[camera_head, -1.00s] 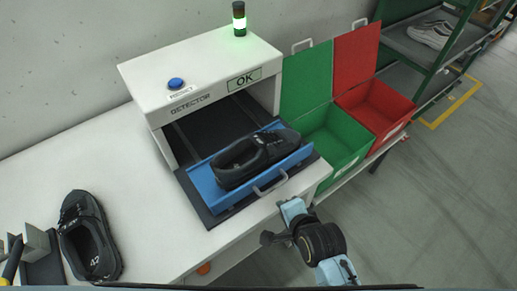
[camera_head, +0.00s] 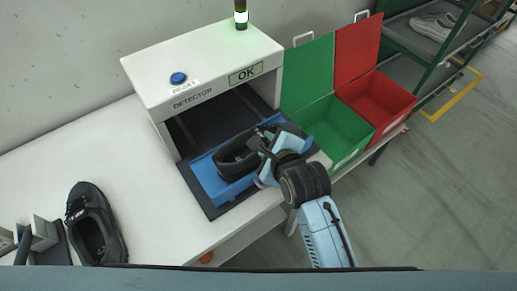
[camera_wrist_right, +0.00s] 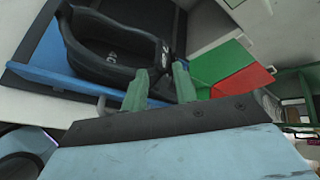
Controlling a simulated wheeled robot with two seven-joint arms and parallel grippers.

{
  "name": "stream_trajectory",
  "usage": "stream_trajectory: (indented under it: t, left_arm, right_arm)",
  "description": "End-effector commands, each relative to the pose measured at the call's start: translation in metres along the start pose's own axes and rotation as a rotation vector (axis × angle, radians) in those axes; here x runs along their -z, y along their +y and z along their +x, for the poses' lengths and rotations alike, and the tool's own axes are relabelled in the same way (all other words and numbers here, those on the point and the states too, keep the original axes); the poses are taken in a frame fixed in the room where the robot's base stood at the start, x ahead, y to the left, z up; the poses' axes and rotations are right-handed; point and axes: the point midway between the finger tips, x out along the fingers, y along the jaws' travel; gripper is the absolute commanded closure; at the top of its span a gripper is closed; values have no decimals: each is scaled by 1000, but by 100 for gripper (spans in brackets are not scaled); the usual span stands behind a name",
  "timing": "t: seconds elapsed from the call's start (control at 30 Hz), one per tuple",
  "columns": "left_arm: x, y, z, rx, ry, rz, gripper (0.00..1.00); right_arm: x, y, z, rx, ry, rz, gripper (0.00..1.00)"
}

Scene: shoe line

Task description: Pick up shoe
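A black shoe (camera_head: 235,158) rests on the blue tray (camera_head: 207,183) at the mouth of the white detector. It shows in the wrist view (camera_wrist_right: 92,42) at the upper left, with its opening facing the camera. My right gripper (camera_head: 268,158) is over the tray's right side, beside the shoe, covering part of it in the head view. In the wrist view its two green fingers (camera_wrist_right: 160,80) are apart, with their tips close to one end of the shoe. Contact cannot be told. A second black shoe (camera_head: 92,225) lies on the table at the left. My left gripper is not in view.
The detector (camera_head: 205,75) has a lit green lamp (camera_head: 241,17) and an OK sign (camera_head: 245,75). A green bin (camera_head: 335,130) and a red bin (camera_head: 378,100) stand to its right. A grey fixture (camera_head: 42,233) is at the lower left. The table (camera_head: 150,225) between is clear.

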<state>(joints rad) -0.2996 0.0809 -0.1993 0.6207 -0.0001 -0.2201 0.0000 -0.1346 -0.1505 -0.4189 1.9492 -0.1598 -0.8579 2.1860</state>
Motion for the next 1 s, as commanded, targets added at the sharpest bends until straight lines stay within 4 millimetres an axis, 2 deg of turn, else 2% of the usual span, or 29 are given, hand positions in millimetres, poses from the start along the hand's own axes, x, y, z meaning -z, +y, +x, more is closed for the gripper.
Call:
stream_trajectory:
  t: [0.17, 0.5, 0.83, 0.87, 1.0]
  left_arm:
    - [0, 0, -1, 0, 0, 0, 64]
    - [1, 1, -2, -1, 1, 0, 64]
    - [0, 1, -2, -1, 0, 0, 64]
    - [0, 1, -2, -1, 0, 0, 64]
    - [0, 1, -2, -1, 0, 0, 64]
  right_arm:
    - [0, -1, 9, 0, 0, -2, 71]
    - [-1, -2, 50, 0, 0, -3, 71]
    - [-1, -2, 56, 0, 0, 0, 71]
    - [-1, -2, 56, 0, 0, 0, 73]
    - [-1, -2, 56, 0, 0, 0, 91]
